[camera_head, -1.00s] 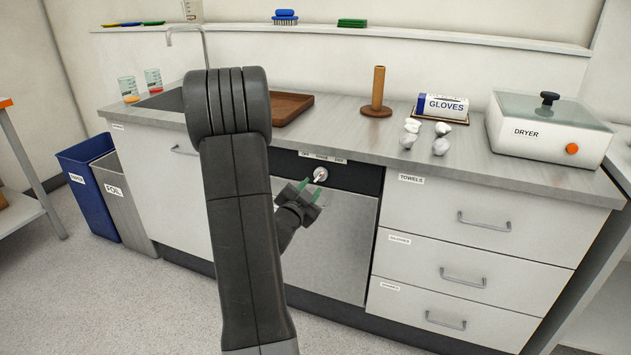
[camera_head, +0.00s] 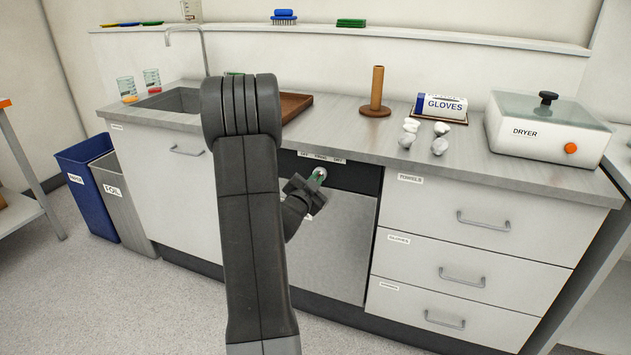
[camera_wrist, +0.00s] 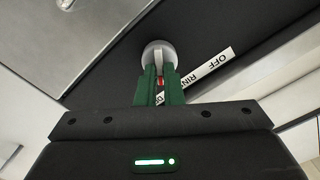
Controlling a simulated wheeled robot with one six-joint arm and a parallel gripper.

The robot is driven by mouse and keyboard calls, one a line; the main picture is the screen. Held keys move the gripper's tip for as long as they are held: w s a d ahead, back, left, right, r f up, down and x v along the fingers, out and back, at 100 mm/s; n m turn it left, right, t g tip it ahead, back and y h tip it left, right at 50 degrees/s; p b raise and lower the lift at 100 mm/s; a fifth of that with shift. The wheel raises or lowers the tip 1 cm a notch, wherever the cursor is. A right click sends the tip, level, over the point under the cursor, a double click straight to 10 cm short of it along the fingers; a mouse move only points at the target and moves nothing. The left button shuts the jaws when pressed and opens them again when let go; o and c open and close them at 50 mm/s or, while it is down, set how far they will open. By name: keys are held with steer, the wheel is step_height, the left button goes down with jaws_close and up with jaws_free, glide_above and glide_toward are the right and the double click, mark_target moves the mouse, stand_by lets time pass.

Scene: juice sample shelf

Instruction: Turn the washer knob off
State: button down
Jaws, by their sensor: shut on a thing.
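The washer (camera_head: 337,240) is a steel-fronted machine under the counter with a black strip along its top. Its round pale knob (camera_head: 320,173) sits on that strip and also shows in the wrist view (camera_wrist: 158,50). My gripper (camera_wrist: 161,84) has green fingers shut on the knob's raised white grip. A small red mark shows between the fingers. Labels stand by the knob; OFF (camera_wrist: 217,61) is readable in the wrist view, and the others are partly hidden by the fingers. In the head view my wrist hides part of the washer front.
The counter above holds a wooden towel stand (camera_head: 377,92), a GLOVES box (camera_head: 441,105), crumpled white pieces (camera_head: 439,146) and a DRYER (camera_head: 547,130). Drawers with handles (camera_head: 484,224) adjoin on the right. Blue (camera_head: 86,180) and grey (camera_head: 127,200) bins stand at the left.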

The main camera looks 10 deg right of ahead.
steer(key=shift+n, duration=0.4)
steer(key=n+p, duration=0.1)
steer(key=n, duration=0.7)
steer(key=n+p, duration=0.1)
steer(key=n, duration=0.4)
steer(key=shift+w+a+p, duration=0.15)
steer(key=shift+a+p, duration=0.1)
steer(key=shift+p, duration=0.05)
stand_by(0.4)
steer(key=c, duration=1.6)
jaws_free()
steer(key=shift+o, duration=0.2)
steer(key=v, duration=1.3)
steer(key=shift+s+a, duration=0.3)
